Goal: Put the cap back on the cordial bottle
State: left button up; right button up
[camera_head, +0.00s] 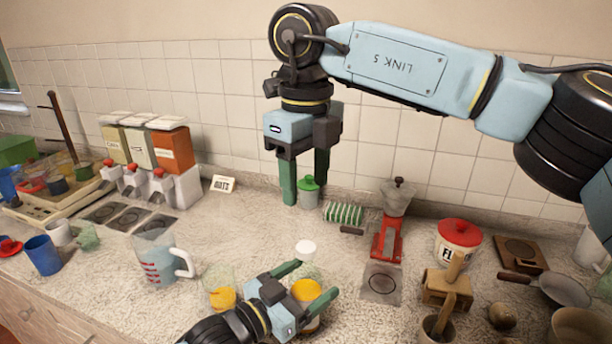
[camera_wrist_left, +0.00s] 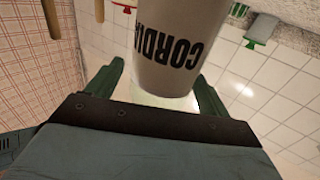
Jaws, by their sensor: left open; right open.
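The cordial bottle (camera_head: 306,272) stands on the counter at the lower middle of the head view, with yellow contents and a white round top. I cannot tell whether that top is a separate cap. In the left wrist view the bottle (camera_wrist_left: 175,45) is large, upside down in the picture, with "CORDIAL" on its side. My left gripper (camera_head: 317,278) is open, its fingers on either side of the bottle; contact is unclear. My right gripper (camera_head: 305,190) is open and empty, pointing down above the back of the counter. A green-topped container (camera_head: 308,188) shows behind its fingers.
A glass with yellow contents (camera_head: 221,290) stands close left of the bottle. A measuring jug (camera_head: 155,260) is farther left. Open counter lies between jug and roll.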

pick_arm(q)
jog(key=shift+a, duration=0.1)
jog(key=v, duration=1.3)
jog(key=shift+s, duration=0.15)
